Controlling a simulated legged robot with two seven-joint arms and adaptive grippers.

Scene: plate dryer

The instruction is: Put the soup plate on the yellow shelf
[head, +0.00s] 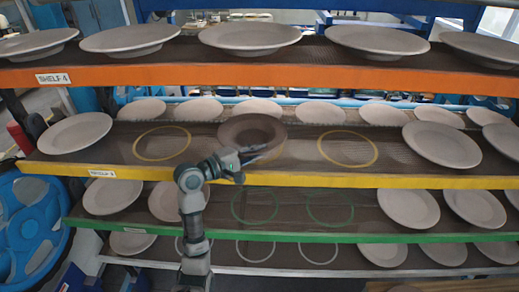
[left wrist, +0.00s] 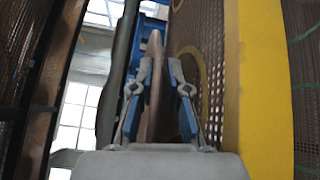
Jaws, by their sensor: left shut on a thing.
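The soup plate (head: 252,131) is brown, darker than the other plates, and is at the yellow shelf (head: 300,181) between two yellow rings. My left gripper (head: 243,158) is shut on its near rim. The left wrist view shows the plate edge-on (left wrist: 154,85) between the two blue-grey fingers of the gripper (left wrist: 159,88), with the yellow shelf edge (left wrist: 263,90) close on the right. I cannot tell whether the plate touches the shelf. My right gripper is not in view.
Yellow rings lie left (head: 161,143) and right (head: 347,148) of the soup plate. Pale plates stand at the shelf's left (head: 75,134) and right (head: 441,145). The orange shelf (head: 250,74) with several plates is above, and the green shelf (head: 290,237) is below.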

